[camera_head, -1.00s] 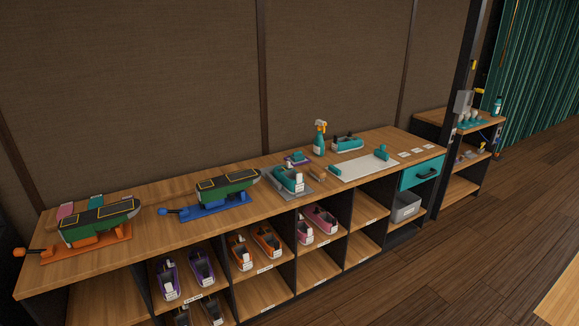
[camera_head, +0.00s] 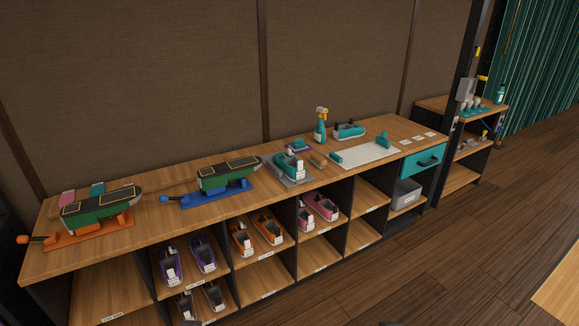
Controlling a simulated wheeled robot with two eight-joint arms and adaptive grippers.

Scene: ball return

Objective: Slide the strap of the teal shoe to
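A teal shoe (camera_head: 289,166) sits on a grey pad on the wooden counter, near its middle. Another teal shoe-like item (camera_head: 348,131) stands at the back of the counter, right of a teal spray bottle (camera_head: 320,128). The straps are too small to make out, so I cannot tell their position. Neither of my grippers is in view.
The long counter (camera_head: 250,203) holds two green-and-black devices, on an orange base (camera_head: 95,236) and a blue base (camera_head: 216,194). A white mat (camera_head: 361,154) carries teal pieces. Cubbies below hold purple, orange and pink shoes. Open wooden floor (camera_head: 440,260) lies at right.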

